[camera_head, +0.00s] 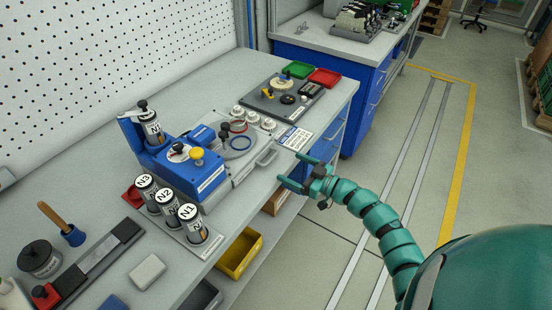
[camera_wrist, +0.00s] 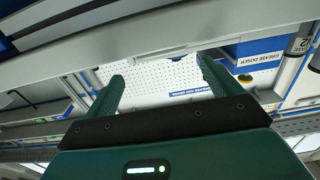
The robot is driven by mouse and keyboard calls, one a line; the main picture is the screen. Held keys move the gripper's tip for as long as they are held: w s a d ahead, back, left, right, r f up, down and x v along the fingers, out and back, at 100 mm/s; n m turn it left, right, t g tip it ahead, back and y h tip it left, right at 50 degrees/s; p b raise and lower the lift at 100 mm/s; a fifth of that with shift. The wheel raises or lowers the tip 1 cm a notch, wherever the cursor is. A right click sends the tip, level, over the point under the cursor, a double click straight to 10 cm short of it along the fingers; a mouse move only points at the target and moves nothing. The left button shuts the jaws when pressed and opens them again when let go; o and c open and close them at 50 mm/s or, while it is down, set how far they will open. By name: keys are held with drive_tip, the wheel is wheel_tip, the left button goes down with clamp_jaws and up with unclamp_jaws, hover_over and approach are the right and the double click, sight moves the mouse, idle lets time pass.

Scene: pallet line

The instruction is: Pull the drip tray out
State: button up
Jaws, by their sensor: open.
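The drip tray (camera_head: 243,170) is a flat grey tray beside the blue grease doser (camera_head: 205,180) on the bench. Its looped grey handle (camera_head: 267,156) faces the bench's front edge. My gripper (camera_head: 289,168) is open and empty, just off that edge. Its fingertips point toward the handle, with a small gap between. In the wrist view, both fingers of my gripper (camera_wrist: 162,72) are spread, with a grey edge crossing beyond them. The grease doser's labelled blue front (camera_wrist: 254,55) shows at the right there. The tray cannot be told clearly in that view.
Canisters marked N1 (camera_head: 191,223), N2 and N3 stand left of the tray. White round pieces (camera_head: 253,119) and a white label card (camera_head: 294,138) lie behind and right of it. A yellow bin (camera_head: 240,254) sits below the bench. The floor in front is clear.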

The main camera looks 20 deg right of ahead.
sight(276, 165)
drive_tip(key=x, duration=0.6)
drive_tip(key=shift+r+p, duration=0.1)
drive_tip(key=shift+p, duration=0.2)
drive_tip(key=shift+w+a, duration=0.35)
drive_tip(key=shift+w, duration=0.1)
drive_tip(key=shift+c, duration=0.4)
